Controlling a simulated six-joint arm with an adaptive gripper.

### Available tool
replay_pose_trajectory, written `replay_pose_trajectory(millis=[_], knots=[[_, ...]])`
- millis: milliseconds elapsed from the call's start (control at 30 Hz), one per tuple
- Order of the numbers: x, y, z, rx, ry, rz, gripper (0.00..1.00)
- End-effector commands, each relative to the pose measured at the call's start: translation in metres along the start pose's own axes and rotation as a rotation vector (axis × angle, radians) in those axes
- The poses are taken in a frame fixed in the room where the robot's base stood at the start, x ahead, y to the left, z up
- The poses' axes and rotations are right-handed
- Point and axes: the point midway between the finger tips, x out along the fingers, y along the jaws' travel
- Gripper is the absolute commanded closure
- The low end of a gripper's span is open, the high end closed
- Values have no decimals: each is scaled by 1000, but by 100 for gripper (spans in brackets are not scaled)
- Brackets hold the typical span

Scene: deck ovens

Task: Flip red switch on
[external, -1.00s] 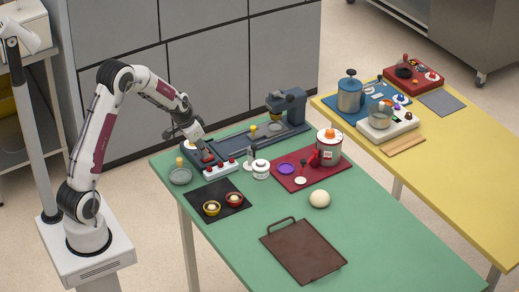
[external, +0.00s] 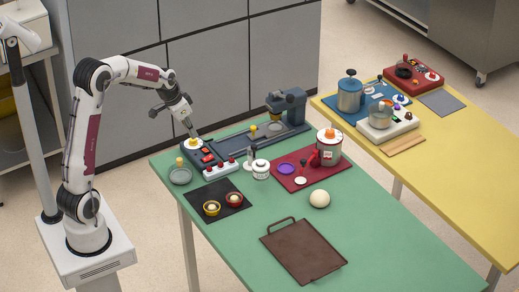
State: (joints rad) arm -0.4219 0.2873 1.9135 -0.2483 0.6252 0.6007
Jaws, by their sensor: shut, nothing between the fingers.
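Two red switches sit on the dark blue-grey panel at the back left of the green table. The upper red switch (external: 205,151) and the lower red switch (external: 208,158) lie beside a round white dial (external: 193,144). Whether either switch is tipped on or off is too small to tell. My gripper (external: 194,134) is shut and empty, pointing down just above the dial, up and left of the switches. I cannot tell whether its tips touch the dial.
A white box with several red knobs (external: 221,168) stands in front of the panel. A dark grey machine (external: 289,108) rises at the panel's far right. The brown tray (external: 303,250) lies at the table's front.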

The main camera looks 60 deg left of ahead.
Motion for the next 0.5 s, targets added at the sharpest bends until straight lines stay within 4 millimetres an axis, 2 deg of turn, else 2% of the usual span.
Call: replay_pose_trajectory(millis=[200, 500], knots=[[-15, 0, 0, 0, 0, -1, 100], [-17, 0, 0, 0, -1, 0, 100]])
